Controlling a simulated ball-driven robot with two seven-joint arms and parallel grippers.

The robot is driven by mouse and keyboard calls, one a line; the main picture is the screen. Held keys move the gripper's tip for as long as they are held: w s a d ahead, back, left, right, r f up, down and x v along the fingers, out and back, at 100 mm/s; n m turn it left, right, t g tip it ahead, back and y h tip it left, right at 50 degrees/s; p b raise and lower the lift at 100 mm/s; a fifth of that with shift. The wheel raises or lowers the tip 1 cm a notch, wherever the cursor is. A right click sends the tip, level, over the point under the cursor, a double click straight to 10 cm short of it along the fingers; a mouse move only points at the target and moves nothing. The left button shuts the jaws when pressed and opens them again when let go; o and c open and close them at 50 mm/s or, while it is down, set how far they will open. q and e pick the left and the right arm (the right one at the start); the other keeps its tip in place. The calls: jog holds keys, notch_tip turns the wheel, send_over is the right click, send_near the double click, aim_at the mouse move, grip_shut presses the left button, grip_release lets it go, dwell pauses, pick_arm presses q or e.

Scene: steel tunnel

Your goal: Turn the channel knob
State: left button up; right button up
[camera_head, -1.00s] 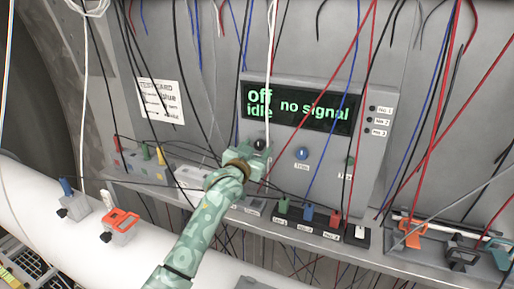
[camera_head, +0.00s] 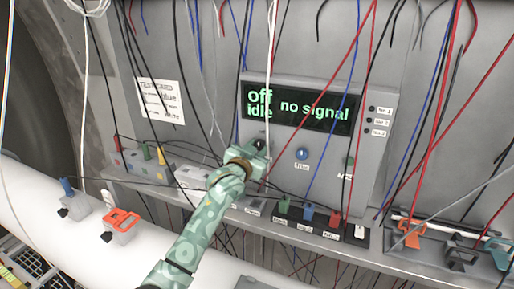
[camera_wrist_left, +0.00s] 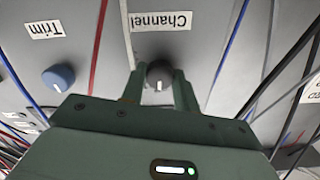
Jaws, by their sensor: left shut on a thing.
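The channel knob (camera_wrist_left: 159,72) is dark grey with a white pointer line. In the left wrist view it sits between the two green fingers, below an upside-down "Channel" label (camera_wrist_left: 160,21). My left gripper (camera_head: 255,153) is shut on this knob at the lower left of the grey panel (camera_head: 379,148). In the head view the knob (camera_head: 259,143) is mostly hidden by the gripper. The panel's display (camera_head: 302,105) reads "Off", "idle" and "no signal" in green. My right gripper is not in view.
A blue trim knob (camera_head: 302,153) is right of my gripper, with a green knob (camera_head: 349,162) further right. Coloured plugs (camera_head: 308,213) line the ledge below. Loose red, black, blue and white cables hang across the panel.

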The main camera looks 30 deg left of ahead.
pick_arm(q)
jog(key=m+p, duration=0.1)
jog(key=m, duration=0.2)
jog(key=shift+p, duration=0.3)
jog(key=m+p, duration=0.1)
jog(key=m, duration=0.2)
jog(key=shift+m, duration=0.3)
jog(key=m+p, duration=0.1)
jog(key=m, duration=0.3)
jog(key=shift+m+p, duration=0.45)
jog(key=shift+m, duration=1.65)
jog(key=shift+f, duration=0.1)
jog(key=o, duration=1)
jog(key=shift+s, duration=0.1)
jog(key=s, duration=0.5)
jog(key=s+b, duration=0.1)
jog(key=s, duration=0.4)
jog(key=s+d, duration=0.1)
jog(key=s, duration=0.5)
jog(key=shift+s, duration=0.1)
